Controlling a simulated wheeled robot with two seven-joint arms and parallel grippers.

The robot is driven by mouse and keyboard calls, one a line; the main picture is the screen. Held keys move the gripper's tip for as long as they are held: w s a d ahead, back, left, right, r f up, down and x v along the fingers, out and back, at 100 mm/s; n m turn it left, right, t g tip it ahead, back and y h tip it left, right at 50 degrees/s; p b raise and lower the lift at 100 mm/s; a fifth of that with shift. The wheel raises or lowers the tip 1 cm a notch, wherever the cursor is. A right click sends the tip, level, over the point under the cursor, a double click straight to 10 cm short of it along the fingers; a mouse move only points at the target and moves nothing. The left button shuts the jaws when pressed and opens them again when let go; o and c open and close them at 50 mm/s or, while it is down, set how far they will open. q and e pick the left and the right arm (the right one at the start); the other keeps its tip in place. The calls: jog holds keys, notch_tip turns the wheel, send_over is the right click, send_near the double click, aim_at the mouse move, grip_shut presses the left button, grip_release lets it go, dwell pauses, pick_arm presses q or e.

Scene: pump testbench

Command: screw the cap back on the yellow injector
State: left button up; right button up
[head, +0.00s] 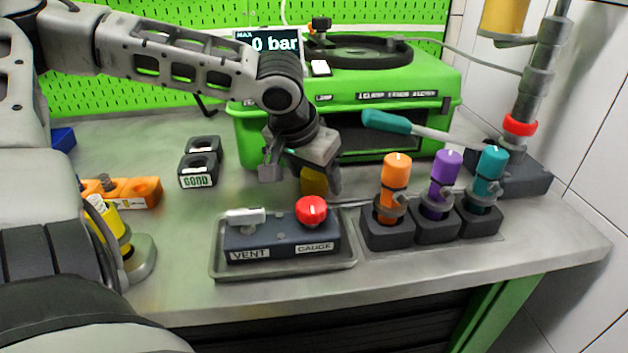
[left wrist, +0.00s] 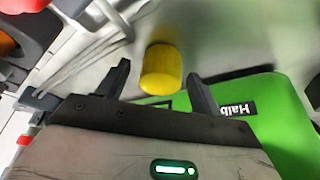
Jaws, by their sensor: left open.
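The yellow cap (head: 313,181) is a short cylinder on the bench behind the red knob, partly hidden by my left gripper in the head view. My left gripper (head: 302,176) is open above it. In the left wrist view the yellow cap (left wrist: 161,70) lies between the two open fingertips (left wrist: 158,78), with a gap on each side. A yellow body with dark marks (head: 108,222), which may be the yellow injector, stands at the left near a grey round base. My arm hides part of it. My right gripper is not in view.
A tray (head: 225,274) with a vent and gauge block stands in front of the cap. Orange (head: 397,172), purple (head: 446,172) and teal (head: 490,172) injectors stand in dark holders to the right. The green test bench (head: 430,88) is close behind. A teal-handled tool (head: 386,122) rests there.

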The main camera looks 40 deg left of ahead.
aim_at(315, 176)
pick_arm(q)
jog(key=c, duration=1.1)
jog(key=shift+o, duration=0.2)
jog(key=shift+s+d+r, duration=0.1)
jog(key=shift+d+r, duration=0.05)
jog(key=shift+r, duration=0.3)
notch_tip(315, 176, up, 11)
jog(key=p, duration=0.2)
jog(key=s+d+b, duration=0.3)
jog(key=s+d, duration=0.9)
jog(key=d, duration=0.3)
jog(key=shift+s+d+f, duration=0.2)
jog(key=shift+f, duration=0.05)
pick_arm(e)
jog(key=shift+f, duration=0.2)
